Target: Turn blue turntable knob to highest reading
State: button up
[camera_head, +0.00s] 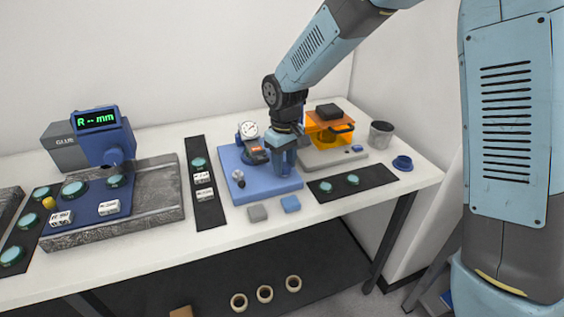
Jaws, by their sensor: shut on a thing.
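The blue base plate of the turntable (237,190) stands on the white bench, with a round dial gauge (249,129) at its back. A small knob with a pale top (238,175) stands at its left front. My gripper (284,165) points down over the right part of this base. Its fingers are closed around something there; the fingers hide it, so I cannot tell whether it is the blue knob. A display (97,119) on a blue instrument at the left reads "R -- mm" in green.
A granite slab (160,205) with lenses and labels is at left. Dark mats (206,213) flank the turntable. An orange-covered device (318,131), a grey cup (381,135) and a blue ring (402,163) stand at right.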

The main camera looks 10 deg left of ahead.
aim_at(284, 166)
jog(key=shift+s+f+m, duration=0.15)
jog(key=shift+s+m, duration=0.05)
jog(key=shift+m, duration=0.3)
jog(key=o, duration=1)
jog(key=shift+w, duration=0.1)
jog(key=shift+o, duration=0.2)
jog(key=shift+r, duration=0.35)
notch_tip(284, 166, up, 13)
jog(key=shift+r, duration=0.1)
